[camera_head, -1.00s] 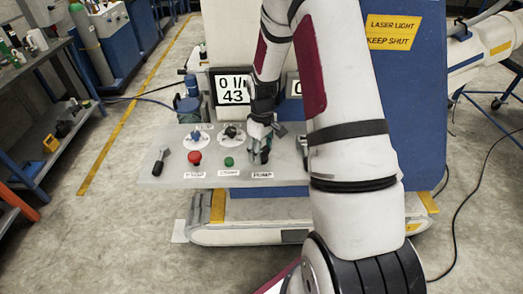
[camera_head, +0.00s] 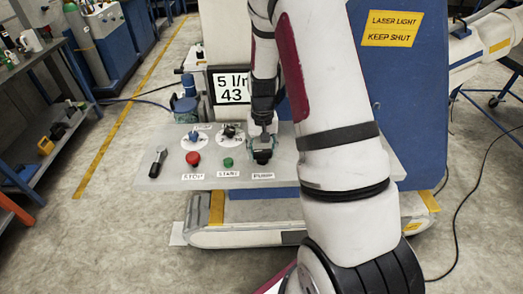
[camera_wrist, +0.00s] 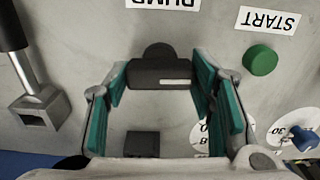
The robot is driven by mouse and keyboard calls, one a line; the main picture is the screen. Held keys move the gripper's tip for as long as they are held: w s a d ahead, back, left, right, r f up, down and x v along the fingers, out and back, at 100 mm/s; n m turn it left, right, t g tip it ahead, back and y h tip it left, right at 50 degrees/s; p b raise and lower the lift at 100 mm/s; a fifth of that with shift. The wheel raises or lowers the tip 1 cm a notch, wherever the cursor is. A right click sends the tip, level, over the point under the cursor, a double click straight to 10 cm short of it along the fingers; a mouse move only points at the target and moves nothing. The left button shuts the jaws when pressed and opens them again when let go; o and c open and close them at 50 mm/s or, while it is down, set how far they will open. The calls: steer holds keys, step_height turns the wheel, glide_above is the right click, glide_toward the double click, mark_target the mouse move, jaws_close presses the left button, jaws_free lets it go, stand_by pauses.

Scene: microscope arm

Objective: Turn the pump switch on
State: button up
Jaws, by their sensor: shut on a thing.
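The white mark lies across the picture. My gripper (camera_wrist: 161,68) has its teal pads on both sides of the knob, shut on it. The display (camera_head: 231,88) behind reads 5 l/m and 43, partly covered by my arm.
A green START button (camera_head: 228,162), a red STOP button (camera_head: 193,158) and a black-handled lever (camera_head: 157,163) are left of my gripper. Two dials stand behind the buttons. Another lever (camera_wrist: 27,85) is at the left in the wrist view. A blue cabinet (camera_head: 385,110) stands behind my arm.

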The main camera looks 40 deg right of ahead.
mark_target(262, 151)
steer(key=shift+m, duration=0.4)
steer(key=o, duration=1.2)
steer(key=shift+c, duration=0.2)
step_height(262, 151, up, 12)
steer(key=s+a+r+n+t, duration=0.1)
steer(key=s+a+r+n, duration=0.1)
steer(key=s+a+r, duration=0.35)
steer(key=s+a+r+n+t, duration=0.1)
steer(key=s+a+r+t, duration=0.1)
steer(key=a+r, duration=0.55)
steer(key=s+a+r+n+t, duration=0.2)
steer(key=s+a+r+n, duration=0.2)
steer(key=s+r, duration=0.3)
steer(key=s+a, duration=0.1)
steer(key=s, duration=0.4)
steer(key=shift+s+t, duration=0.3)
